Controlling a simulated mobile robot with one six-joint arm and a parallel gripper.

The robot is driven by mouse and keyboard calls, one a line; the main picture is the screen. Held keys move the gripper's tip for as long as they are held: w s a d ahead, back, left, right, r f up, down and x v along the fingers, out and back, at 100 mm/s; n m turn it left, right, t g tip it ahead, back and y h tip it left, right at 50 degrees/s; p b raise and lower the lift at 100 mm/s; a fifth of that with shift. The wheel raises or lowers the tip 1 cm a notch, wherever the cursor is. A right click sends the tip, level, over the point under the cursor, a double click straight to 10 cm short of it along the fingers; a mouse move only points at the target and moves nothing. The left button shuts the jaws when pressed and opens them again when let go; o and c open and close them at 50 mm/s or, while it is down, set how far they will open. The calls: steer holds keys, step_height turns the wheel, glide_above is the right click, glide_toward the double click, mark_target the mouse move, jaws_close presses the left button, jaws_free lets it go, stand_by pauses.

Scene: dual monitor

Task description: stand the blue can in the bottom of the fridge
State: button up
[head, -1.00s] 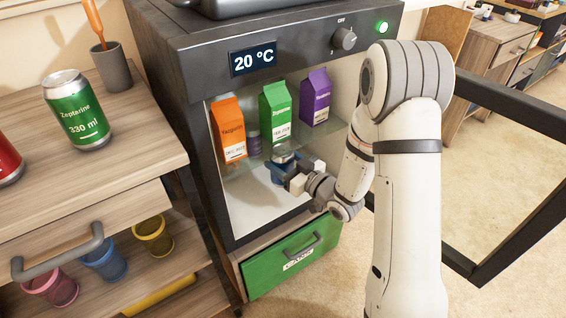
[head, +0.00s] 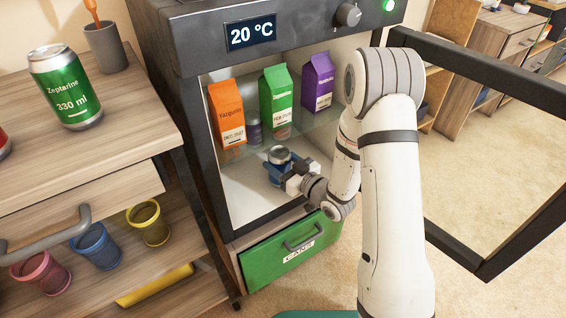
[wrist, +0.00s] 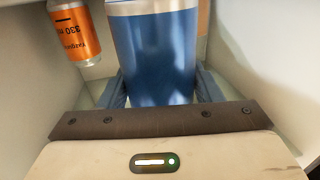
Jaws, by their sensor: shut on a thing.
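My gripper (head: 280,170) is shut on the blue can (head: 279,155), with its blue fingers on either side of it. The can is upright inside the open fridge (head: 240,200), below the glass shelf and over the bottom. The can's base is hidden by my gripper, so I cannot tell whether it touches the fridge floor. In the wrist view the blue can (wrist: 152,55) fills the middle between the fingers (wrist: 160,92).
An orange can (wrist: 75,32) is left of the blue can in the wrist view. Orange (head: 227,112), green (head: 276,100) and purple (head: 318,82) cartons stand on the shelf above. The fridge door (head: 485,130) is open at right. A green drawer (head: 265,270) is below.

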steer(key=shift+f, duration=0.2)
steer(key=o, duration=1.3)
steer(key=shift+r, duration=0.1)
steer(key=shift+r, duration=0.1)
